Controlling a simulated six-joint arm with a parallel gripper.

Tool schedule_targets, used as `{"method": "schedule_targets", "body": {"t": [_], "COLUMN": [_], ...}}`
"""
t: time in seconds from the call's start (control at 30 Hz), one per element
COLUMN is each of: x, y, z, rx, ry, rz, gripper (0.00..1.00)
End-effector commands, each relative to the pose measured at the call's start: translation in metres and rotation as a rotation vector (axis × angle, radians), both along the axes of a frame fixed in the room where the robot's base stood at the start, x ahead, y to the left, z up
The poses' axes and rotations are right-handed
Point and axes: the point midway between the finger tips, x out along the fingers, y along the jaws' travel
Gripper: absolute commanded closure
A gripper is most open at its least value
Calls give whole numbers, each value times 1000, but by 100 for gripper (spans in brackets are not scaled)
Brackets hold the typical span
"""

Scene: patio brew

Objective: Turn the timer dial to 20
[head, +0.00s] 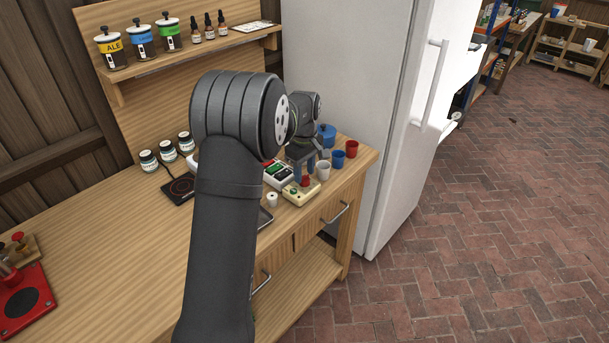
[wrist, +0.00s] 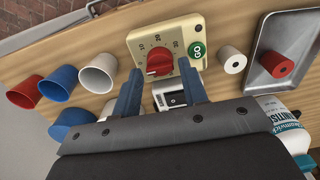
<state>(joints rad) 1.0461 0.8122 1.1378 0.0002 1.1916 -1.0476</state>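The timer is a cream box (head: 300,193) at the front right of the bench, and it fills the upper middle of the wrist view (wrist: 190,27). Its red dial (wrist: 159,62) has numbers around it, 10, 20 and 30 among them; a small white mark shows on its lower left side. A green GO button (wrist: 197,50) sits to the right of the dial. My gripper (wrist: 161,78) has its two blue fingers apart, with the dial between and just beyond the tips. I cannot tell whether they touch it. In the head view my gripper (head: 302,172) is over the timer.
White (head: 323,169), blue (head: 338,158) and red (head: 351,148) cups stand close beside the timer. A small white cylinder (wrist: 233,62) and a metal tray (wrist: 291,22) holding a red piece (wrist: 277,64) lie on its other side. A fridge (head: 345,85) stands beyond the bench.

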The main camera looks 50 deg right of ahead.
Motion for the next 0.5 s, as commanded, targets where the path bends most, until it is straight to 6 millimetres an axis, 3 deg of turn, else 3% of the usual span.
{"method": "schedule_targets", "body": {"t": [0.2, 0.5], "x": [0, 0], "y": [0, 0], "z": [-17, -19], "rx": [0, 0], "ry": [0, 0], "rz": [0, 0], "gripper": [61, 63]}}
